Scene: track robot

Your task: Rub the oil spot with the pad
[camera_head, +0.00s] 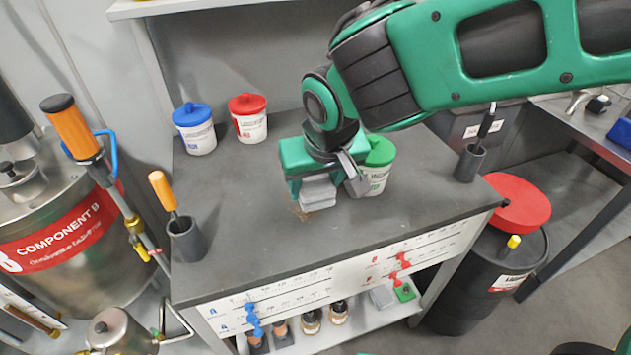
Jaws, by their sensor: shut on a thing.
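My gripper (326,188) is over the middle of the grey worktop (240,245), shut on a light grey pad (317,193). The pad is low, at or just above the worktop; I cannot tell if it touches. A brownish oil spot (299,211) shows on the worktop at the pad's left front edge. The rest of the spot is hidden behind the pad or the gripper.
A green-lidded tub (380,153) stands close behind my gripper. Blue-lidded (195,137) and red-lidded (248,125) tubs stand at the back left. Dark holders stand at the left (187,242) and right (469,164). The front worktop is clear.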

